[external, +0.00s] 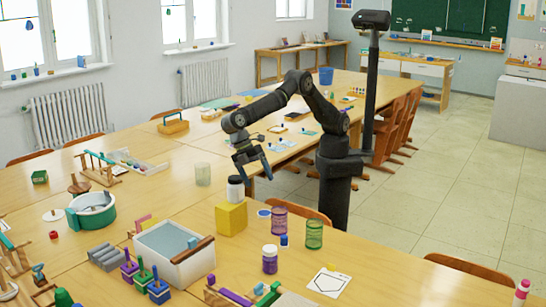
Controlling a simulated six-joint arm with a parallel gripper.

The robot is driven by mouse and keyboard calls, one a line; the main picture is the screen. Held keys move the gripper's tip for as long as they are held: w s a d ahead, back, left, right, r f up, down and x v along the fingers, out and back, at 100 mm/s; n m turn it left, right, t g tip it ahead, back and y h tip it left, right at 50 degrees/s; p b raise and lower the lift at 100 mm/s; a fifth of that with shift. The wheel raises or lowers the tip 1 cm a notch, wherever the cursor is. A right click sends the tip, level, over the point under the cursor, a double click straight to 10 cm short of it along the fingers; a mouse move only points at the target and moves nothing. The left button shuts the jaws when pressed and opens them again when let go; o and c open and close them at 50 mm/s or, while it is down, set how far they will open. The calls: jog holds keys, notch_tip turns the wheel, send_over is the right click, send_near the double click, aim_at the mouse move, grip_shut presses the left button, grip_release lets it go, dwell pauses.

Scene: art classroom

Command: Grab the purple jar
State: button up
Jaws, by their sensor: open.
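A small purple jar (270,262) with a white lid stands upright on the near table, in the lower middle of the external view. A taller, see-through purple cup (279,222) stands just behind it. My gripper (255,176) is open and points down. It appears above and left of the purple jar in the picture, apart from it, with nothing seen between its fingers. A white jar with a dark lid (236,190) sits on a yellow block (231,219), close to my gripper in the picture. The exact depth between them is hard to tell.
A green see-through cup (314,235) and a small blue block (284,240) stand near the jar. A white bin (175,262) is on the left. A white card (327,283) lies to the right. Some bare table shows around the jar.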

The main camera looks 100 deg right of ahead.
jog(key=s+d+r+m+t+y, duration=0.15)
jog(key=s+d+m+y, duration=0.3)
jog(key=d+m, duration=0.8)
jog(key=s+d+m+t+y, duration=0.35)
jog(key=d+m+y, duration=0.4)
jog(key=m, duration=0.85)
jog(key=g+h, duration=0.1)
jog(key=h, duration=0.1)
send_near(281, 231)
jog(key=x, duration=0.6)
jog(key=shift+a+f, duration=0.15)
jog(key=shift+a, duration=0.1)
jog(key=c, duration=1.1)
